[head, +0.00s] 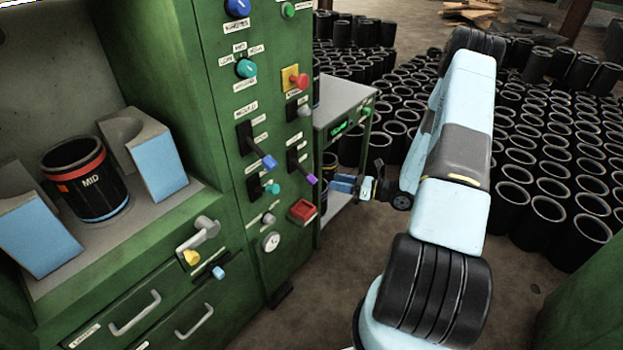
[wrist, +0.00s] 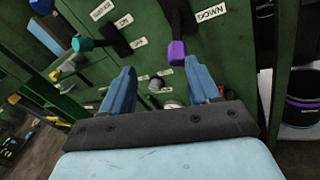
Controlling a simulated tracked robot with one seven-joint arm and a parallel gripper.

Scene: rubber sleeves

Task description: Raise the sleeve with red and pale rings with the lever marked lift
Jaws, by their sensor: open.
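A black sleeve marked MID (head: 92,186) stands in the recess at left in the head view. It has a red ring near its top and a pale ring near its base. On the green panel are a lever with a blue handle (head: 262,158) and a lever with a purple handle (head: 304,173). I cannot read a lift mark on either. My gripper (head: 335,184) is open and empty, just right of the purple handle in the head view. In the wrist view the purple handle (wrist: 177,52) shows ahead of my gripper (wrist: 161,67), beside a label reading DOWN (wrist: 210,13).
Two grey blocks with blue faces (head: 165,170) flank the sleeve. A grey stand (head: 340,100) is behind my gripper. Many black sleeves (head: 515,200) cover the floor at right.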

